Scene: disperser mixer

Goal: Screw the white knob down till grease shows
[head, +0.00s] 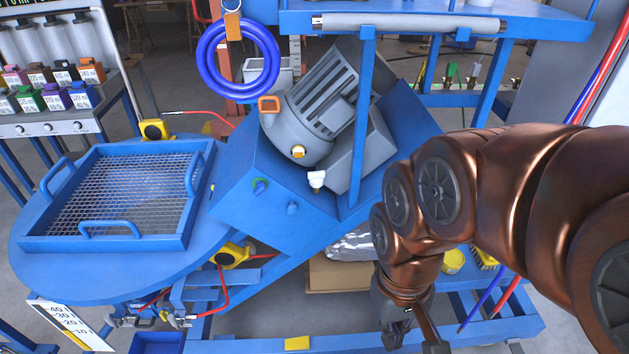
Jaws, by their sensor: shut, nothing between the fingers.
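The white knob (317,178) stands upright on the blue sloped housing, just below the grey motor. It is small, and I cannot see any grease around it. My gripper (415,336) points downward at the bottom of the head view, to the right of the knob and well below it in the picture. It is shut and empty, apart from the knob. The lower ends of its fingers are partly cut off by the picture edge.
A grey motor (322,100) sits behind the knob, with a blue upright post (361,120) to the right. A blue mesh tray (120,244) lies at left. A blue ring (204,60) hangs above.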

